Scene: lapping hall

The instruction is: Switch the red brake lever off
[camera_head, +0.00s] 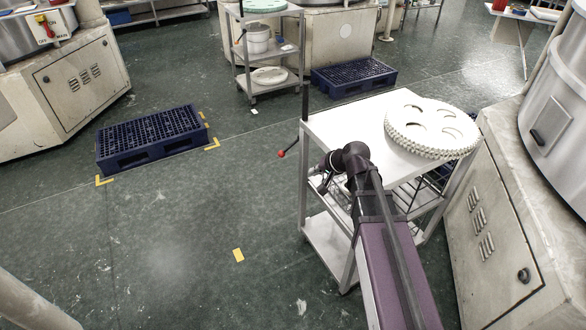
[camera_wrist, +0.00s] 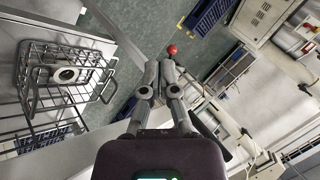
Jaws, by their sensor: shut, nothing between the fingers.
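The red brake lever shows as a red ball knob (camera_head: 281,154) on a short dark rod at the left side of the white trolley. In the wrist view its red knob (camera_wrist: 172,49) is just beyond my fingertips; I cannot tell whether it touches them. My gripper (camera_wrist: 160,68) is shut and empty, pointing toward the knob. In the head view my gripper (camera_head: 323,182) is beside the trolley's left side, lower right of the knob, partly hidden by my arm. The trolley (camera_head: 340,128) has a white top with a perforated toothed disc (camera_head: 430,128) on it.
A wire basket (camera_wrist: 62,50) holding a ring-like part is left of my gripper. A machine cabinet (camera_head: 490,235) stands close right of the trolley. A blue pallet (camera_head: 150,138) lies left, and a second trolley (camera_head: 268,50) stands behind.

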